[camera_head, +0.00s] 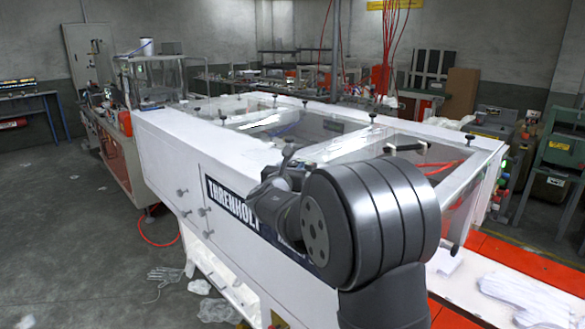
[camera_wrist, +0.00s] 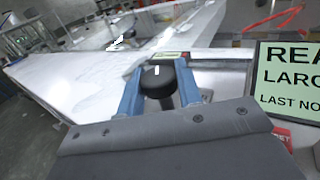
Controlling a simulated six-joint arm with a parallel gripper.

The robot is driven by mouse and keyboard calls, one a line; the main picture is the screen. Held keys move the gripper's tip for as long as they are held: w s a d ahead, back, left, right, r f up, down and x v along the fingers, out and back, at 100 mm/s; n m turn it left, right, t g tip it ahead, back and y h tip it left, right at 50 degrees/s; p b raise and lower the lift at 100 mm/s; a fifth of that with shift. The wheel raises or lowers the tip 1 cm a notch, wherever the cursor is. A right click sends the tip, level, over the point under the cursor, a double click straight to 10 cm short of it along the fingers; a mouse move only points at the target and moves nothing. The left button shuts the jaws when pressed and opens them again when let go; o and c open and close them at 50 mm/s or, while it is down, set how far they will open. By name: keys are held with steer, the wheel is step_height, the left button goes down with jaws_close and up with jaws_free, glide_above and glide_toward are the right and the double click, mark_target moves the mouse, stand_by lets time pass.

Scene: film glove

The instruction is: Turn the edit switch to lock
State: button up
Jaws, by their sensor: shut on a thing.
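The edit switch is a round black knob (camera_wrist: 157,82) with a short white mark on its top. In the wrist view the mark points away from my wrist, toward a small green label (camera_wrist: 170,55) behind the knob. The label's text is too small to read. My gripper (camera_wrist: 159,94) has one blue finger on each side of the knob and is shut on it. In the head view my own dark arm covers the knob and most of the gripper, at the near side of the long white machine (camera_head: 160,130).
The white machine top (camera_wrist: 65,72) is open to the left. Clear covers with black knobs lie farther back.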

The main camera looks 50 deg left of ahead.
stand_by(0.4)
steer(key=o, duration=0.9)
steer(key=shift+o, duration=0.2)
steer(key=v, duration=1.7)
steer(key=shift+d, duration=0.2)
steer(key=shift+s, duration=0.15)
